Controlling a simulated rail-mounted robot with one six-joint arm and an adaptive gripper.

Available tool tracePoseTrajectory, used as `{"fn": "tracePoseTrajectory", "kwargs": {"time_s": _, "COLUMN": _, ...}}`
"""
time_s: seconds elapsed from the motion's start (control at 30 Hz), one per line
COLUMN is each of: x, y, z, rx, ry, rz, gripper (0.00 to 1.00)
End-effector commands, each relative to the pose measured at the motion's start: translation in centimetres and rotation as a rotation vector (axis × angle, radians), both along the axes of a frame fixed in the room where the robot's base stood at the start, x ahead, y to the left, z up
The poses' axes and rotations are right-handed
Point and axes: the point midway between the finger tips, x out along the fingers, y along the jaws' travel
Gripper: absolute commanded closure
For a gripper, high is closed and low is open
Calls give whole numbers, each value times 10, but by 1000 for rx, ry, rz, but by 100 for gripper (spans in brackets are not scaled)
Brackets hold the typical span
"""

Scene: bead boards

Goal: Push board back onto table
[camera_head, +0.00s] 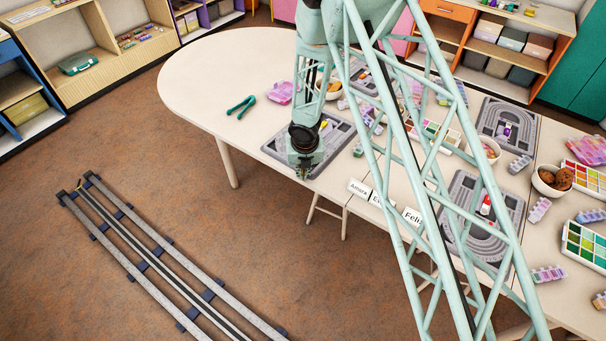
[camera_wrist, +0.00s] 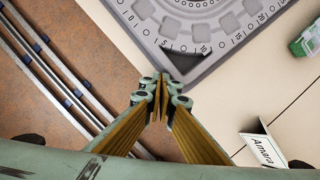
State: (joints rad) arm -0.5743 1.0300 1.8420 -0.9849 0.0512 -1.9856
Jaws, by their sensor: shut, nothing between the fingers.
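The grey bead board (camera_head: 283,146) lies at the front edge of the cream table (camera_head: 200,85). It shows at the top of the wrist view (camera_wrist: 222,58), with curved grooves and printed numbers. Its near corner is close to the table edge, partly hidden behind my fingers; I cannot tell whether it overhangs. My gripper (camera_head: 303,175) is over the board's front side in the head view. In the wrist view my gripper (camera_wrist: 163,82) is shut and empty, its fingertips at the near corner. I cannot tell whether they touch it.
Name cards, including Amara (camera_head: 359,188), stand right of the board. Green-handled pliers (camera_head: 241,105) and a bowl (camera_head: 329,90) lie beyond it. Another grey board (camera_head: 462,190) lies farther right. Floor rails (camera_head: 150,255) run front left. The table's left end is mostly clear.

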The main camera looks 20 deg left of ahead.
Motion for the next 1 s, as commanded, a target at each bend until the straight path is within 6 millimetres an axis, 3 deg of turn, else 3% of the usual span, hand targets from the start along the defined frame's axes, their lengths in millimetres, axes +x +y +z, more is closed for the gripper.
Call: {"fn": "tracePoseTrajectory", "kwargs": {"time_s": 1.0, "x": -24, "y": -8, "z": -2, "rx": 0, "ry": -1, "rz": -3, "gripper": 100}}
